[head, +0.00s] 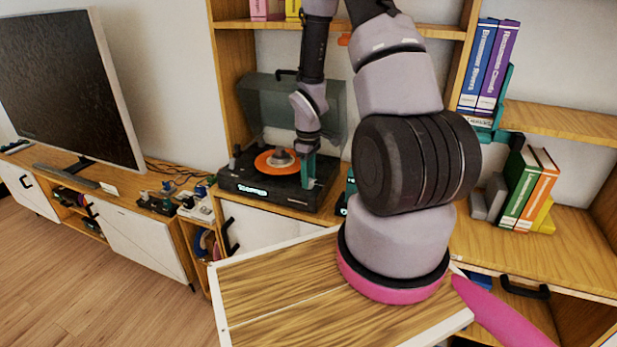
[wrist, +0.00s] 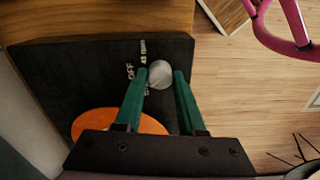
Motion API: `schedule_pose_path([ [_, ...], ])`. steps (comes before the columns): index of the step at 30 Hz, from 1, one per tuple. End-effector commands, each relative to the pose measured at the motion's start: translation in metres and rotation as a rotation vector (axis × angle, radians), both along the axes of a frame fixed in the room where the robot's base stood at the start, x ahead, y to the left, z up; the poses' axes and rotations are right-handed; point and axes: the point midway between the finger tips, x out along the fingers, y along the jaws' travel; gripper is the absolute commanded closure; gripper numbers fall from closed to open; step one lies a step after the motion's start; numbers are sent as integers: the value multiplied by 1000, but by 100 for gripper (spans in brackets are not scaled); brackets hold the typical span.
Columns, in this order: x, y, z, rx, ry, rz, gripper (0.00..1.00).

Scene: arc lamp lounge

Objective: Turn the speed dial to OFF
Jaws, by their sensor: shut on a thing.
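The black record player (head: 262,187) stands on the wooden shelf with its tinted lid raised and an orange record (head: 270,161) on its platter. In the wrist view, the round silver speed dial (wrist: 160,75) is on the deck near its edge. The word OFF and other white print, partly hidden, lie left of the dial. My gripper (head: 308,172) reaches down at the deck's right front. Its green fingers, also in the wrist view (wrist: 163,84), are shut on the dial, one on each side. I cannot tell which mark the dial points to.
The raised lid (head: 335,112) is just behind my gripper. Books (head: 530,188) stand on the shelf at the right, and a television (head: 68,90) stands at the left. A wooden-topped table (head: 275,290) is in front, under my arm in the picture.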

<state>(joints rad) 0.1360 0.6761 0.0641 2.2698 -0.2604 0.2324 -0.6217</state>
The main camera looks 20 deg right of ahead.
Motion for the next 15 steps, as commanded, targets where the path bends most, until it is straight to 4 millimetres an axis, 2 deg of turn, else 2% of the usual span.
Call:
schedule_pose_path([
  [15,1,0,0,0,-1,-458,100],
])
